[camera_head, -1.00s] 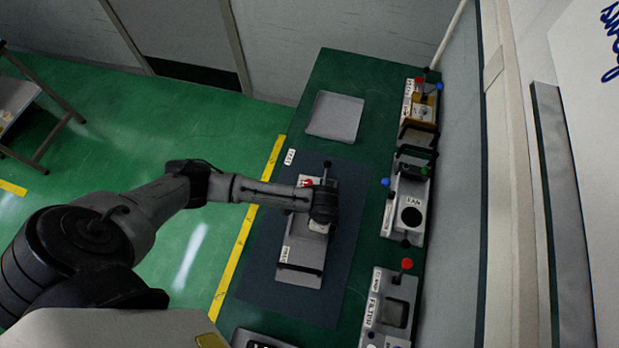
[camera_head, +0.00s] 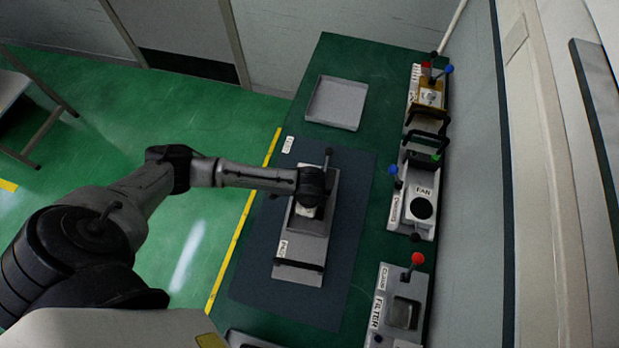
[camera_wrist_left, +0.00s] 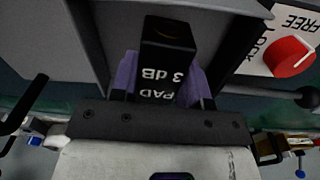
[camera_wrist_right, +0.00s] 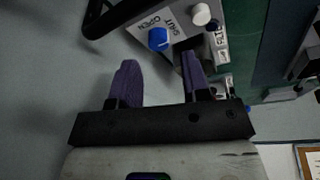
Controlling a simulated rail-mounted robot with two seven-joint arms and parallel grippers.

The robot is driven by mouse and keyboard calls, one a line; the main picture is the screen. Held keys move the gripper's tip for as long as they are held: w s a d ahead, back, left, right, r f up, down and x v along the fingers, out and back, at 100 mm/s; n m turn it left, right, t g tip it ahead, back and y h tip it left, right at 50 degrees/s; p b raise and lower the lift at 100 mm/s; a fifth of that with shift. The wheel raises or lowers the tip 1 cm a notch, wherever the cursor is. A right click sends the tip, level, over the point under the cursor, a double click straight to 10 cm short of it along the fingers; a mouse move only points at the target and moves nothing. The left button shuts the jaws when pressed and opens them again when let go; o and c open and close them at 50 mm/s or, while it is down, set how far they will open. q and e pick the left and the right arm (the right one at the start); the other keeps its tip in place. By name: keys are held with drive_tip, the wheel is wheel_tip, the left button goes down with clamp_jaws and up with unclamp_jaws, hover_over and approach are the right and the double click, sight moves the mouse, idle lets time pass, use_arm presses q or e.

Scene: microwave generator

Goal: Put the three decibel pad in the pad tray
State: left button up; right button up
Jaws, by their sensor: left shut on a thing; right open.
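The three decibel pad (camera_wrist_left: 168,62) is a black block marked "PAD 3 dB". My left gripper (camera_wrist_left: 160,88) is shut on it with purple fingers, between grey walls of the pad fixture. Whether the pad is clear of its seat I cannot tell. In the head view my left gripper (camera_head: 308,204) is over the grey fixture (camera_head: 299,247) and hides the pad. The pad tray appears to be the empty, shallow grey tray (camera_head: 337,102) at the table's far end. My right gripper (camera_wrist_left: 160,85) is absent from the head view; its wrist view shows it open and empty (camera_wrist_right: 160,82).
A red FREE/LOCK knob (camera_wrist_left: 289,56) sits beside the left gripper. A black lever (camera_head: 327,157) rises at the fixture's far end. Fan (camera_head: 421,208) and filter (camera_head: 402,312) units line the right edge. Dark mat (camera_head: 343,240) around the fixture is clear.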

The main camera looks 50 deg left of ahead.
use_arm(q)
drive_tip(key=shift+f, duration=0.5)
drive_tip(key=shift+r, duration=0.15)
drive_tip(key=o, duration=1.1)
drive_tip(key=shift+c, duration=0.2)
